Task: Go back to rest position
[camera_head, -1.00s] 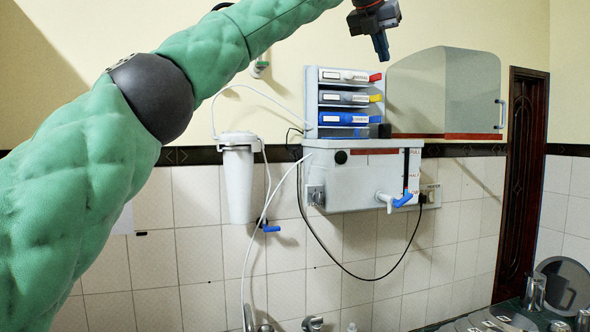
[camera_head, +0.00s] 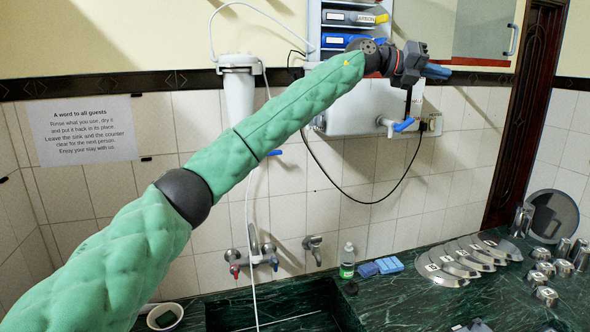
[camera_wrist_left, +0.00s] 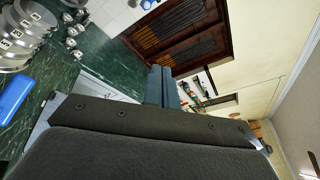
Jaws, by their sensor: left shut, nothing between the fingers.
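My left arm stretches from the lower left up to the right in the head view. My left gripper (camera_head: 437,72) is at its end, in front of the water purifier (camera_head: 360,108) and above the counter. Its fingers are shut with nothing between them, and they also show in the left wrist view (camera_wrist_left: 160,87). The purifier is a white box on the tiled wall with a blue-handled tap (camera_head: 402,125). My forearm and wrist hide part of it.
Below lies a dark green counter (camera_head: 420,300) with a sink (camera_head: 285,310). A white filter housing (camera_head: 239,95) and a paper notice (camera_head: 82,131) are on the wall.

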